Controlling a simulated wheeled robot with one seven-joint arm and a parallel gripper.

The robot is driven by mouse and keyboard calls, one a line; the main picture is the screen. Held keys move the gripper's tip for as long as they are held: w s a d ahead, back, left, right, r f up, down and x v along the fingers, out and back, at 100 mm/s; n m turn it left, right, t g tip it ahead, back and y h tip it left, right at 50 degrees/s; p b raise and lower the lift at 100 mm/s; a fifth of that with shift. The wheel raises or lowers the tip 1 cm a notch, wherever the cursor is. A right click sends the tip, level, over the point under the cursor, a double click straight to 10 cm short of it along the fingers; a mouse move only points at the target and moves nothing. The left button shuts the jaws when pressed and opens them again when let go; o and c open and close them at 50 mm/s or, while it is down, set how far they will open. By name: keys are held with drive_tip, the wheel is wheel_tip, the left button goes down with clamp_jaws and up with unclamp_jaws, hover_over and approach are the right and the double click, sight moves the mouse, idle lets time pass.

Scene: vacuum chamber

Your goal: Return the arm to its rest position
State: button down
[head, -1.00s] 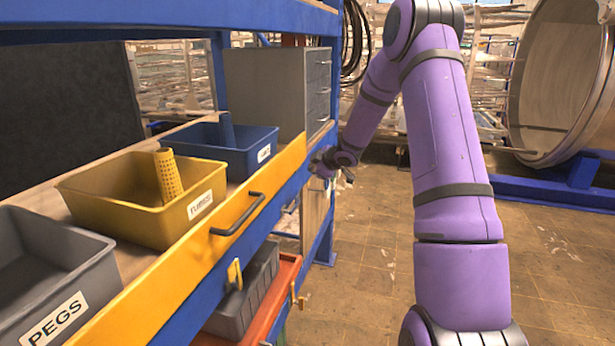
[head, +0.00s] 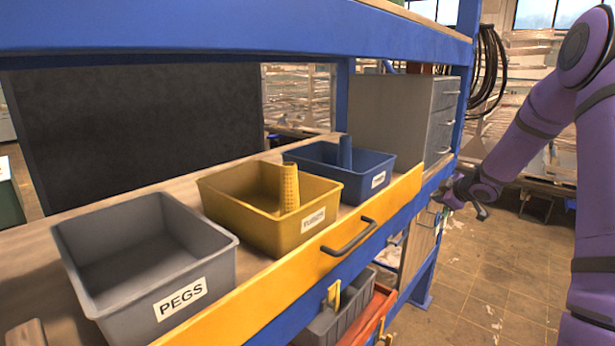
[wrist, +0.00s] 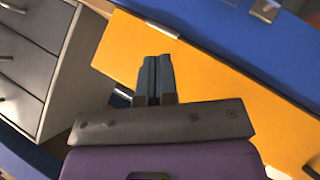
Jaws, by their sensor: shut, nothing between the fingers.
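My purple arm (head: 533,125) reaches down the right side of the head view. My gripper (head: 466,205) is beside the front edge of the blue workbench, near the grey drawer cabinet, apart from the bins. In the wrist view the fingers of my gripper (wrist: 155,80) are together with nothing between them. The yellow drawer front (wrist: 225,90) lies behind them there.
On the bench stand a grey PEGS bin (head: 150,250), a yellow bin (head: 240,215) with a yellow perforated tube (head: 289,188), and a blue bin (head: 365,170) with a blue piece. The grey drawer cabinet (head: 390,115) is behind.

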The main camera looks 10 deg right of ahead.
drive_tip(key=s+a+r+m+g+h, duration=0.1)
drive_tip(key=s+a+r+m+h, duration=0.2)
drive_tip(key=s+a+r, duration=0.55)
drive_tip(key=s+a+r+m+g+h, duration=0.15)
drive_tip(key=s+a+r+m, duration=0.35)
drive_tip(key=r, duration=0.6)
drive_tip(key=s+a+m+g+y, duration=0.1)
drive_tip(key=s+a, duration=0.3)
drive_tip(key=s, duration=0.6)
drive_tip(key=s+a+g+y, duration=0.1)
drive_tip(key=s+a, duration=0.3)
drive_tip(key=s, duration=0.6)
drive_tip(key=s+a+m+g+y, duration=0.1)
drive_tip(key=s+a, duration=0.4)
drive_tip(key=s, duration=0.5)
drive_tip(key=shift+m, duration=0.3)
